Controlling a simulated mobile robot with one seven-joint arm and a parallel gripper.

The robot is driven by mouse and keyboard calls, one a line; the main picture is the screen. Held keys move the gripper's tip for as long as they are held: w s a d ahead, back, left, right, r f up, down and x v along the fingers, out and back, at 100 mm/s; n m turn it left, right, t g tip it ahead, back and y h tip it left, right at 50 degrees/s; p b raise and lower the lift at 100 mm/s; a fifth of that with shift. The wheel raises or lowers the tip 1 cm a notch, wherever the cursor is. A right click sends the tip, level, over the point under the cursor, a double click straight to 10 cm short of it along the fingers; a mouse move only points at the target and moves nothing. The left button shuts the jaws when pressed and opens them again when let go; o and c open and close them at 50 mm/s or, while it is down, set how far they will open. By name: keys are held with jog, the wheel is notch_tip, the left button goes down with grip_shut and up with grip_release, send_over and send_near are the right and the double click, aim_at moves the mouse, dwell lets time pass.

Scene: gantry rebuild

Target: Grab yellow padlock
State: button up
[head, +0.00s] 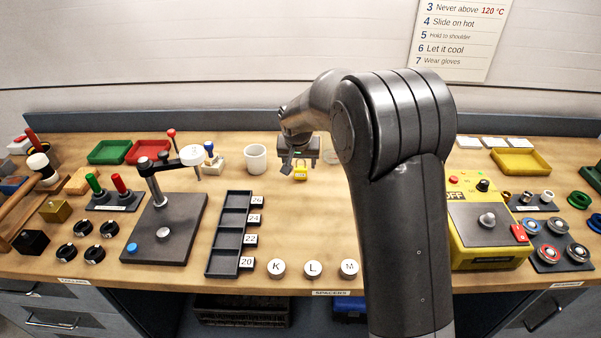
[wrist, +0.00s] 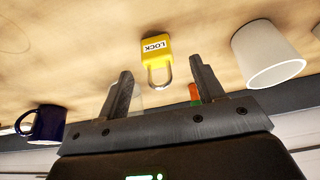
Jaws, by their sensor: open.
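The yellow padlock (wrist: 156,50) lies on the wooden bench, its metal shackle pointing toward my gripper in the wrist view. A label on it reads LOCK. In the head view the padlock (head: 300,172) shows just below my gripper (head: 299,160). In the wrist view my gripper (wrist: 163,90) is open, with nothing between its fingers. The padlock's body is beyond the fingertips, and the shackle's end shows near the gap between the fingers.
A white cup (head: 255,158) stands left of the padlock; it also shows in the wrist view (wrist: 268,55). A dark blue mug (wrist: 46,124) is on the other side. A black slotted tray (head: 228,235) lies nearer the front. Bench around the padlock is bare.

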aim_at(301, 168)
jog(key=x, duration=0.5)
jog(key=shift+s+d, duration=0.1)
jog(key=shift+d, duration=0.05)
jog(key=shift+c, duration=0.5)
jog(key=c, duration=1)
jog(key=shift+r, duration=0.1)
